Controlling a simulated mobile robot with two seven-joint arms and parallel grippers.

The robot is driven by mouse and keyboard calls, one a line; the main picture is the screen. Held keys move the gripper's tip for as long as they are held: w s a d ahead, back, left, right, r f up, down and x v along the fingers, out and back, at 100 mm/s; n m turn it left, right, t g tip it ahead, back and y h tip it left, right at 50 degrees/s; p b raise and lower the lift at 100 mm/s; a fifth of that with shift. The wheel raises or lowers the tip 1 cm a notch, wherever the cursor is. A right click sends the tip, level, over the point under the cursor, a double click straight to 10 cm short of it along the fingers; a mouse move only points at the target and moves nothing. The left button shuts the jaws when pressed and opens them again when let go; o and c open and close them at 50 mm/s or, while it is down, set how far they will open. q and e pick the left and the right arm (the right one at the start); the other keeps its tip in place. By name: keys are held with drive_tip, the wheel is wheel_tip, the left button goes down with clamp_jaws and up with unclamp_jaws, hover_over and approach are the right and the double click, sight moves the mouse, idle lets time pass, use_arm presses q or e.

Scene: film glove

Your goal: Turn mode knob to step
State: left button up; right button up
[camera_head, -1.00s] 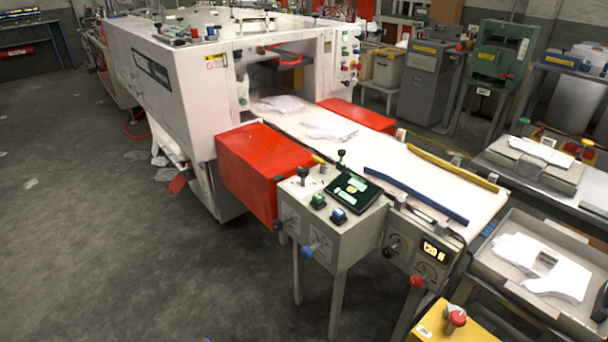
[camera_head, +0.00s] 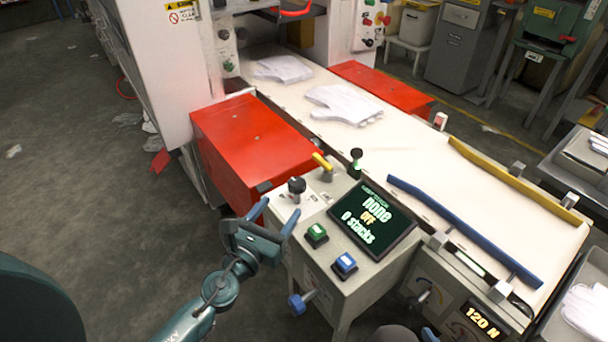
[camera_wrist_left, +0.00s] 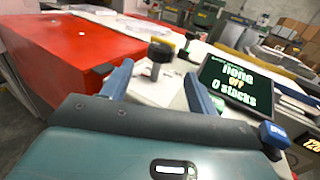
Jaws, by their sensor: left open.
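The control box (camera_head: 325,245) stands beside the conveyor. On its top left is a black round knob (camera_head: 297,186) on a pale plate; whether this is the mode knob I cannot read. It also shows in the wrist view (camera_wrist_left: 160,50), beyond and between my fingers. The screen (camera_head: 371,217) reads "none", "OFF", "0 stacks". My left gripper (camera_head: 272,214) is open and empty, just short of the box's left edge, its fingers (camera_wrist_left: 158,80) pointing toward the knob without visible contact. A grey and blue part (camera_head: 428,334) at the bottom edge may be my right gripper, mostly cut off.
A yellow lever (camera_head: 322,162) and a green-based black knob (camera_head: 355,165) stand behind the black knob. Green (camera_head: 316,235) and blue (camera_head: 344,264) buttons sit in front. A red box (camera_head: 250,145) borders the console. White gloves (camera_head: 343,104) lie on the conveyor (camera_head: 420,150).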

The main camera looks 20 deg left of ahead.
sight(301, 180)
use_arm(q)
drive_tip(key=w, duration=0.3)
drive_tip(key=w+d, duration=0.1)
drive_tip(key=w, duration=0.3)
drive_tip(key=w+d, duration=0.1)
drive_tip(key=w, duration=0.3)
drive_tip(key=shift+c, duration=0.3)
drive_tip(key=c, duration=0.9)
